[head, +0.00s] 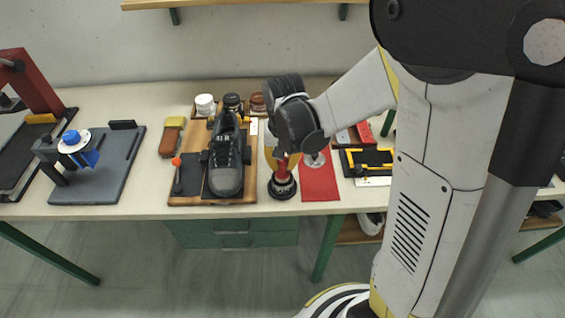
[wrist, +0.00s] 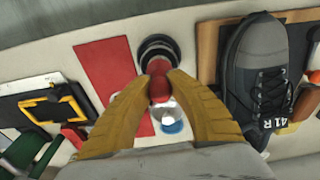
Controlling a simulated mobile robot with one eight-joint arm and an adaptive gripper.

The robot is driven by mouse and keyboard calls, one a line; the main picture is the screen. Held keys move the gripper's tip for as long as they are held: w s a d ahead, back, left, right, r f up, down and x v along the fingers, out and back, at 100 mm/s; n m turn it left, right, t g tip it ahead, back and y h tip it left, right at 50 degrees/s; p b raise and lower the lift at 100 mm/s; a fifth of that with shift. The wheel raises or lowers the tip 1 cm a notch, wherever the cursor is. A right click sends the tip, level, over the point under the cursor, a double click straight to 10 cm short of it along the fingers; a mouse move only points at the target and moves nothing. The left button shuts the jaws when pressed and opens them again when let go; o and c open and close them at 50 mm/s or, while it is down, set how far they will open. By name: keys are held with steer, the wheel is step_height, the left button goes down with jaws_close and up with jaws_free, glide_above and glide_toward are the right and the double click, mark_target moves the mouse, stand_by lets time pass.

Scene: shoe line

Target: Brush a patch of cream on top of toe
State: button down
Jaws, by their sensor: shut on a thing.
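A dark grey lace-up shoe (head: 226,172) lies on a wooden board (head: 240,200), its toe toward me. In the wrist view the shoe (wrist: 258,70) is on the right, with "41 R" on its tongue; I see no distinct cream patch on the toe. My gripper (head: 286,156) is right of the shoe. In the wrist view my gripper (wrist: 160,90) has its yellow fingers shut on a red handle (wrist: 158,88). A round black piece (wrist: 158,50) shows beyond the handle; it also shows below my gripper in the head view (head: 283,188). I cannot tell if they are joined.
Several small jars (head: 205,103) stand behind the shoe. A yellow-and-brown brush (head: 171,136) lies left of the board. A red mat (head: 319,182) and a black-and-yellow tray (head: 366,161) lie to the right. A grey fixture (head: 108,170) stands farther left.

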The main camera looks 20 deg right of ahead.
steer(key=shift+f+b, duration=0.45)
stand_by(1.3)
step_height(320, 180, up, 7)
steer(key=p, duration=0.5)
steer(key=shift+r, duration=0.1)
stand_by(0.7)
